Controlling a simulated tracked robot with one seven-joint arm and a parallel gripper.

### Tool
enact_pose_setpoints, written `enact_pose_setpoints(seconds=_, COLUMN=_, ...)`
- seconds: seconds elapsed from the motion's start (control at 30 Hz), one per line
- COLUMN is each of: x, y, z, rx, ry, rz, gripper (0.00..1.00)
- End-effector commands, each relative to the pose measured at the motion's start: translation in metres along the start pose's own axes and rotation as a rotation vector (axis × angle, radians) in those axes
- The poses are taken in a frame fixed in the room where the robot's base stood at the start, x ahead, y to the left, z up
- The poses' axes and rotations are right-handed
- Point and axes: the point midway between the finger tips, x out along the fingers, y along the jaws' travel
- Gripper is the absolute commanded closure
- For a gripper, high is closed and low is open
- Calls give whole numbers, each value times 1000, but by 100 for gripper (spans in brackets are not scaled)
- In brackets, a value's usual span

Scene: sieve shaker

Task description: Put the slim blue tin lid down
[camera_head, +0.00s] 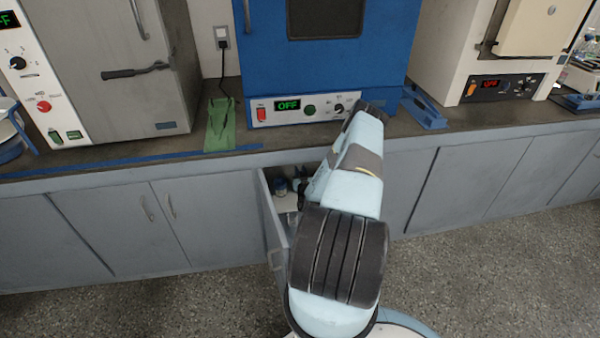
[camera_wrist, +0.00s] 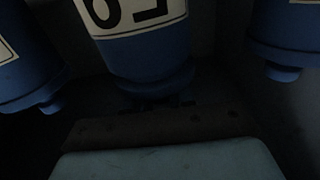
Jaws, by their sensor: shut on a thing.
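In the dark wrist view, my gripper (camera_wrist: 158,103) is shut on the blue lid (camera_wrist: 152,72) of the middle tin. The lid sits at the end of that tin, beyond the white label (camera_wrist: 135,15) with large black characters, which looks inverted here. I cannot tell whether the lid is seated or slightly apart from the tin. The fingertips are barely visible in shadow. In the head view my arm reaches into the open cupboard under the bench and hides most of the hold.
Blue tins stand close on both sides, at left (camera_wrist: 25,70) and right (camera_wrist: 285,35) in the wrist view. The open cupboard door (camera_head: 270,222) stands left of my arm. The bench edge (camera_head: 225,162) runs above the opening. A small blue tin (camera_head: 281,187) shows inside.

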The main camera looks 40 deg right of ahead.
Motion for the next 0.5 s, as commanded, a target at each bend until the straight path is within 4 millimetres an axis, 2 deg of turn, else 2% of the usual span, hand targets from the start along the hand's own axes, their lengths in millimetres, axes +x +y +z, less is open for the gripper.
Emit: enact_pose_setpoints(seconds=0.5, x=0, y=0, z=9, rx=1, ry=-1, rz=0, gripper=100)
